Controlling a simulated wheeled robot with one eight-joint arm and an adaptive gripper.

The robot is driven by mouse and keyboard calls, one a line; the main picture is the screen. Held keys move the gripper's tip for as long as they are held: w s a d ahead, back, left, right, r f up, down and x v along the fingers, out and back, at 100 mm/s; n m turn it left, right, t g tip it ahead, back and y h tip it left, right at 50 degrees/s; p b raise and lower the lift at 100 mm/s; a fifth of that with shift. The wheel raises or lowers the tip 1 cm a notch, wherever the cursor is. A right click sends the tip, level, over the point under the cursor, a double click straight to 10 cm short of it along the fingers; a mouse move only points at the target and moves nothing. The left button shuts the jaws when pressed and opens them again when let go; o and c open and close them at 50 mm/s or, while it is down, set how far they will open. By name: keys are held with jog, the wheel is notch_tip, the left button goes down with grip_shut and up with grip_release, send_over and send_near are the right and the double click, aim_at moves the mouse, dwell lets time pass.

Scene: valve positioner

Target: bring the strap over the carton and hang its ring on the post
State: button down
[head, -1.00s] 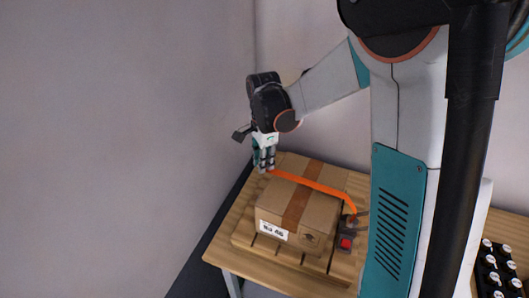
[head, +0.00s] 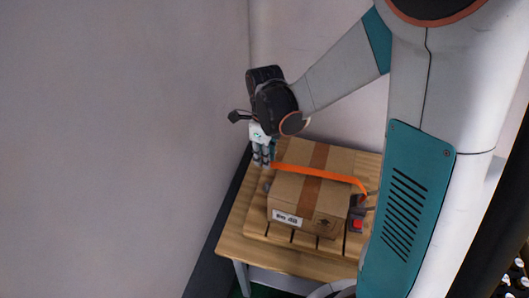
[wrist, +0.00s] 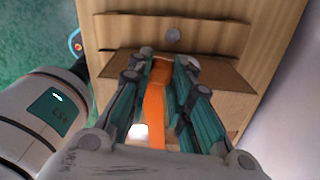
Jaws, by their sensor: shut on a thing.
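The orange strap (head: 318,173) runs across the top of the brown carton (head: 295,190), from the dark anchor with a red part (head: 357,224) on the right to my gripper at the left. My gripper (head: 262,164) is shut on the strap's free end, just beyond the carton's left edge. In the wrist view, the strap (wrist: 155,100) passes between my gripper's fingers (wrist: 165,62). The ring is hidden by the fingers. A small grey round thing, seemingly the post (wrist: 172,35), stands on the wood ahead of the fingertips. It also shows in the head view (head: 267,187), left of the carton.
Grey walls stand close to the left and behind.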

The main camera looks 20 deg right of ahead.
jog(key=shift+f+b, duration=4)
jog(key=shift+f, duration=2.4)
jog(key=shift+f+b, duration=1.25)
jog(key=shift+b, duration=0.2)
jog(key=c, duration=1.4)
grip_release()
jog(key=shift+o, duration=0.2)
jog(key=shift+r, duration=0.1)
